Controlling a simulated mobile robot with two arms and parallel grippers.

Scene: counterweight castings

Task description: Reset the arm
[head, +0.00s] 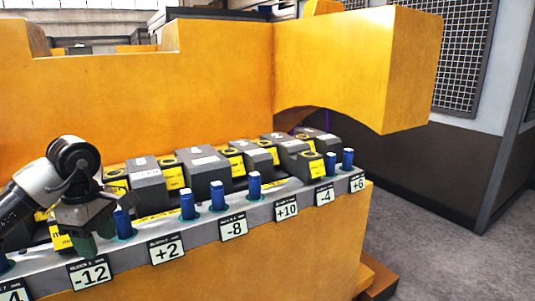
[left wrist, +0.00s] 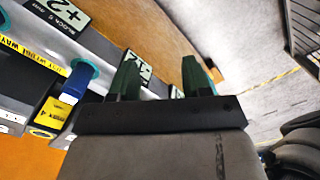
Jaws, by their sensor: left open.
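My left gripper (head: 96,237) is at the lower left of the head view, over the front rail near the -12 plate (head: 90,274). Its two dark green fingers are apart with nothing between them, as the left wrist view (left wrist: 161,78) also shows. A blue peg (head: 123,222) stands just right of the gripper in the head view. A blue peg (left wrist: 76,84) also shows left of the fingers in the left wrist view. The fingers partly cover a number plate (left wrist: 140,66) there. My right gripper is not in view.
Grey blocks (head: 205,165) with yellow labels lie in a row behind the rail (head: 205,232). Several more blue pegs (head: 254,184) stand along it. A large yellow casting (head: 215,80) rises behind, with an overhanging part (head: 355,60) at right. Grey floor (head: 435,220) is clear at right.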

